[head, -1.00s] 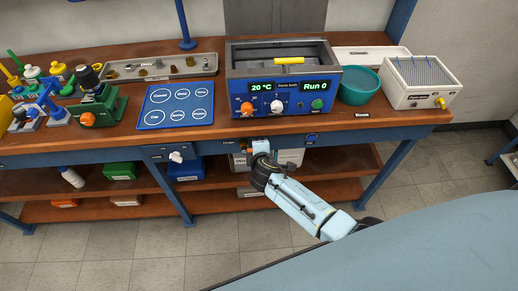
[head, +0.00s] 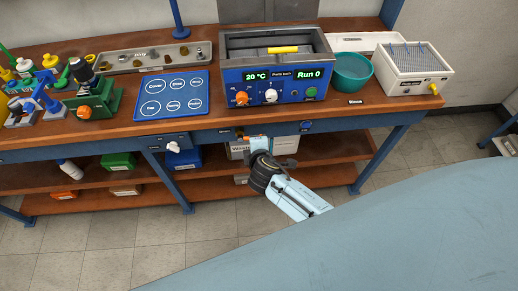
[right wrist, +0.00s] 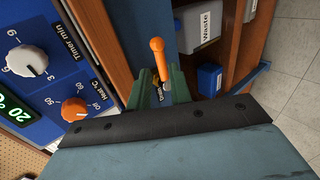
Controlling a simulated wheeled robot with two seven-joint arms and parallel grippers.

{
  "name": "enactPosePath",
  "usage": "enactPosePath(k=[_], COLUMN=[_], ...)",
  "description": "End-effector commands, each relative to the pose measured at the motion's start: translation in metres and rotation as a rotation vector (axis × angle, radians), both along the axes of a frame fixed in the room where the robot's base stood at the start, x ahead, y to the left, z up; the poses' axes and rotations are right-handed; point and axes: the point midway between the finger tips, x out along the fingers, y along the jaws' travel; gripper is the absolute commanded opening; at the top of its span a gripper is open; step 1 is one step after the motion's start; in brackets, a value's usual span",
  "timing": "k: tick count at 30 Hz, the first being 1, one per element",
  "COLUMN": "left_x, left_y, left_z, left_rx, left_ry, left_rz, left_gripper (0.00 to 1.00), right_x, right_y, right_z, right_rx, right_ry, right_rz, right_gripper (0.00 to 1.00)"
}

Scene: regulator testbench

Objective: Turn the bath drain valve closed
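The bath drain valve's orange lever (right wrist: 157,55) stands out between my right gripper's two green fingers (right wrist: 160,88) in the right wrist view. A gap shows on both sides of the lever, so the fingers look open around it, not clamped. A small label, partly hidden, sits beside the lever's base. In the head view my right gripper (head: 262,142) is at the bench's front edge, below the bath unit (head: 275,75); an orange bit of the lever (head: 240,137) shows beside it. The valve body is mostly hidden. My left gripper is not in view.
The bath's orange heat knob (right wrist: 74,109) and white timer knob (right wrist: 27,60) are close to my right gripper. A waste box (right wrist: 198,30) stands on the shelf below. Another white knob (head: 173,147) is on the bench front at left. The floor in front is clear.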

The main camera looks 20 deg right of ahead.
Motion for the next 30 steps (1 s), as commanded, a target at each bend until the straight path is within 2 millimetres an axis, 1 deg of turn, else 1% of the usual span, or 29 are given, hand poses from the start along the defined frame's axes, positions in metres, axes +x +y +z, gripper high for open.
enactPosePath(k=[1, 6, 12, 17, 30], left_x=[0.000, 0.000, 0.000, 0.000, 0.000], left_y=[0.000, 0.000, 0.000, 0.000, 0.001], left_z=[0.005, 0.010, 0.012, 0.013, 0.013], left_rx=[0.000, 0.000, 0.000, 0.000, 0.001], left_ry=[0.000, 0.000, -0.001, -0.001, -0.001], left_rz=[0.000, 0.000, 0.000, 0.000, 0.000], left_gripper=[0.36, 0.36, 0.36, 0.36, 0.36], right_x=[-0.010, -0.035, -0.052, -0.055, -0.055], right_y=[0.003, 0.009, 0.014, 0.015, 0.015], right_z=[0.008, 0.024, 0.035, 0.038, 0.038], right_rx=[0.001, 0.001, 0.000, -0.001, -0.001], right_ry=[0.001, 0.002, 0.001, 0.000, 0.000], right_rz=[0.001, 0.001, 0.000, 0.000, 0.000], right_gripper=[0.21, 0.21, 0.21, 0.21, 0.21])
